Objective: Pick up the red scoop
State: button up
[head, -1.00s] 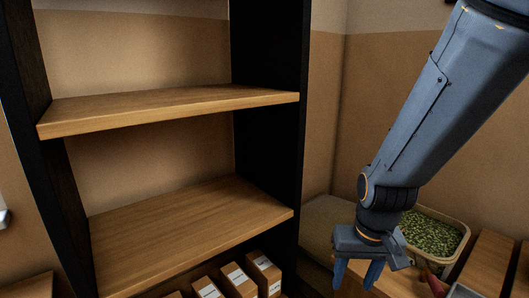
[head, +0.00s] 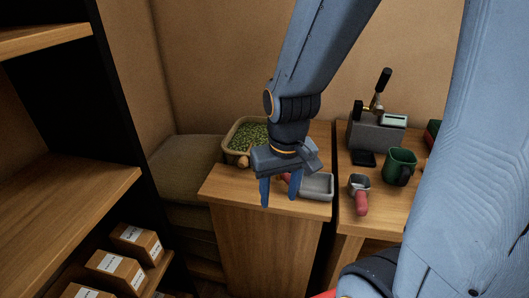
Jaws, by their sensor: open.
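Two scoop-like things with red handles are in the head view. One, with a small grey cup and a red handle (head: 361,203), lies on the right-hand wooden top, handle toward me. The other has a wide, shallow grey pan (head: 318,186) on the left-hand wooden top, and its red handle is partly hidden behind my gripper. I cannot tell which one is the red scoop. My gripper (head: 279,194) is open, fingers down, over the left-hand top, just left of the wide pan. Nothing shows between the fingers; contact with the handle cannot be told.
A bin of green pellets (head: 246,136) stands behind my gripper. A green mug (head: 400,165) and a grey machine with a black lever (head: 377,132) are on the right-hand top. A shelf with small boxes (head: 135,242) stands at left. A dark gap separates the two tops.

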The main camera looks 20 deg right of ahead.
aim_at(359, 185)
jog(key=z, duration=3.15)
jog(key=k, duration=0.5)
jog(key=u, duration=2.05)
